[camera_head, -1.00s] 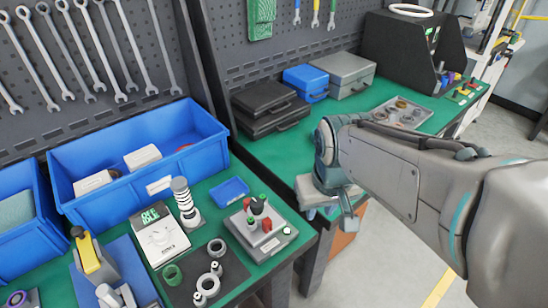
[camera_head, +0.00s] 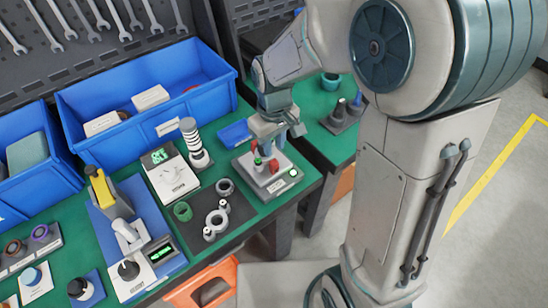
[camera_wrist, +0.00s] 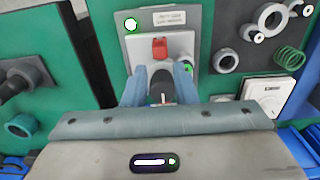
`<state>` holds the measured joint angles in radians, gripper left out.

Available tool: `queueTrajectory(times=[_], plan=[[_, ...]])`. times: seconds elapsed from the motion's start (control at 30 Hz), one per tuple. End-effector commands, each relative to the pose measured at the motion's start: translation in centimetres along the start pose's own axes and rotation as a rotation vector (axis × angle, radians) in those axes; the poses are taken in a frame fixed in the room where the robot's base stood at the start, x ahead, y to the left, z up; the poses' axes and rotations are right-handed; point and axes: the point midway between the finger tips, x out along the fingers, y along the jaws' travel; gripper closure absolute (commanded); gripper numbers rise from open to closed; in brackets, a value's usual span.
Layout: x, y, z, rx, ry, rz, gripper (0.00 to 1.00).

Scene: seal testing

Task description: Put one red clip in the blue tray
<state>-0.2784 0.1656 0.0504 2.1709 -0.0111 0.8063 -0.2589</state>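In the head view, a grey fixture (camera_head: 284,183) near the bench's right corner carries small red and green parts. One red clip (camera_head: 273,167) stands on it; a red clip also shows in the wrist view (camera_wrist: 159,47), just beyond my fingertips. My gripper (camera_head: 271,143) points down over the fixture's back part. In the wrist view its two blue fingers (camera_wrist: 161,88) stand apart with a dark rounded piece between them; contact with that piece cannot be made out. The small blue tray (camera_head: 233,133) lies just left of my gripper, partly hidden by it.
A dark mat (camera_head: 237,213) with metal rings and a white scale (camera_head: 174,181) lie left of the fixture. A striped post (camera_head: 193,147) stands by the tray. A large blue bin (camera_head: 85,145) stands behind. Green-topped bench continues to the right across a gap.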

Motion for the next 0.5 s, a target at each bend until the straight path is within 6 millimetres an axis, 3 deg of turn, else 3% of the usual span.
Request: queueTrajectory(times=[0.2,0.5], plan=[[4.4,0.0,0.1,0.000,-0.004,-0.001,0.75],[7.8,0.0,0.0,0.000,-0.001,0.000,0.75]])
